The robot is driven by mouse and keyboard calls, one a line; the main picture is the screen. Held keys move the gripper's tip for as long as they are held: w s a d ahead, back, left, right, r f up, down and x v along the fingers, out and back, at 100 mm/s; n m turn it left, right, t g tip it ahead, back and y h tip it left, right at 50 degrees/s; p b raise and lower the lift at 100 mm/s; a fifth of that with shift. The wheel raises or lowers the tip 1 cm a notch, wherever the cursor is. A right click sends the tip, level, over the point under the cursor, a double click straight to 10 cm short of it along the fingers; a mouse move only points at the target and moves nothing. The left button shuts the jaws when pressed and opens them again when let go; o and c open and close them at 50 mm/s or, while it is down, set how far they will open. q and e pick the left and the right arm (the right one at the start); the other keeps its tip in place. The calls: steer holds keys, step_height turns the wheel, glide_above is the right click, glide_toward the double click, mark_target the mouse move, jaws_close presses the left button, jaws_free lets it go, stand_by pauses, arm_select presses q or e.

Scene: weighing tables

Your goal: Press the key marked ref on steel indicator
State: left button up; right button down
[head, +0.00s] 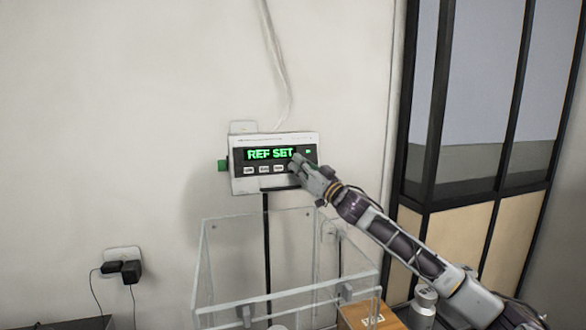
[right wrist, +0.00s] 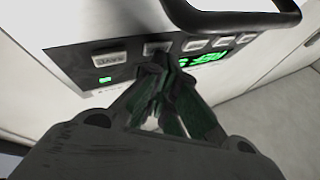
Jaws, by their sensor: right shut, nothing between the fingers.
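The steel indicator (head: 243,184) is mounted on the wall and its green display (head: 270,154) reads "REF SET". Several pale keys (head: 264,169) sit in a row below the display, and part of the row is hidden behind my right gripper. My right gripper (head: 297,162) is shut and empty, with its tips at the right part of the key row. In the right wrist view the shut fingertips (right wrist: 165,62) are at a key beside one marked "SAVE" (right wrist: 110,60). They cover that key's marking, and I cannot tell whether they touch it. My left gripper is not in view.
A clear-walled box (head: 230,262) stands below the indicator. A cardboard box (head: 362,318) and a grey bottle (head: 423,300) are under my right arm. A dark-framed partition (head: 462,200) stands at the right. The wall to the left of the indicator is mostly clear.

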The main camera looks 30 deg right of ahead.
steer(key=shift+s, duration=0.1)
steer(key=shift+s+a+r+b, duration=0.2)
steer(key=shift+s+b, duration=0.15)
steer(key=shift+s, duration=0.25)
steer(key=shift+s, duration=0.1)
steer(key=s+b, duration=0.2)
steer(key=s, duration=0.1)
steer(key=s+a+r+b, duration=0.1)
steer(key=shift+s+r, duration=0.1)
steer(key=shift+s, duration=0.15)
stand_by(0.5)
stand_by(0.5)
stand_by(0.4)
